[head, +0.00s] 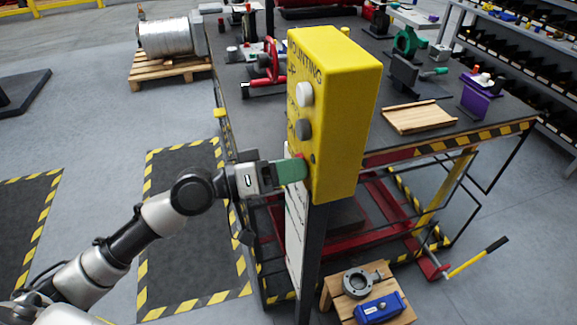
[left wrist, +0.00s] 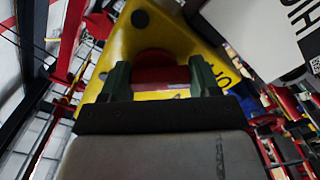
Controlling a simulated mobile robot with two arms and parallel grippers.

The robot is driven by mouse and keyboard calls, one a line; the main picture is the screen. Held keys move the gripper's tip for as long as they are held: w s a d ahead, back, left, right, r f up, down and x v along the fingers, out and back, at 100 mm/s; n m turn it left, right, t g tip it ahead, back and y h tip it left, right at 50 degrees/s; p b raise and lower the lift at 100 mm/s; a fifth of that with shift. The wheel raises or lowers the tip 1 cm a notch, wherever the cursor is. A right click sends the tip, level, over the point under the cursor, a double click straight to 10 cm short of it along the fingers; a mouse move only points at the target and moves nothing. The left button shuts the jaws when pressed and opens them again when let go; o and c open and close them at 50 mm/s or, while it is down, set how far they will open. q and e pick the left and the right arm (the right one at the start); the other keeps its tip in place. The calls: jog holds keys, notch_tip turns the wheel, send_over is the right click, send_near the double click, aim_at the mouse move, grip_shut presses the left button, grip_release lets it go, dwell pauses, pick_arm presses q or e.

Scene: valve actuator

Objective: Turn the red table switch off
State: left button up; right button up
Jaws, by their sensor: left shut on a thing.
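A yellow control box (head: 336,110) stands on a dark post in front of the workbench. It carries a white button (head: 304,94) and a dark grey button (head: 303,129). My left gripper (head: 298,170) is at the lower part of the button face, its green fingers against it. In the left wrist view the two green fingers of my left gripper (left wrist: 157,78) are on either side of a round red switch (left wrist: 154,58) on the yellow box (left wrist: 126,42). The gripper is shut on this switch. In the head view the fingers hide almost all of it. My right gripper is not in view.
The workbench (head: 245,120) behind the box holds a red handwheel (head: 268,65), a wooden tray (head: 418,117) and a purple device (head: 480,95). A low wooden stand (head: 396,313) carries a blue box (head: 380,308). The floor at left has free room.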

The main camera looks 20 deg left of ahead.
pick_arm(q)
jog(key=shift+r, duration=0.1)
jog(key=o, duration=0.9)
jog(key=b+v, duration=0.7)
jog(key=v, duration=0.3)
jog(key=shift+s+a, duration=0.25)
jog(key=shift+a, duration=0.1)
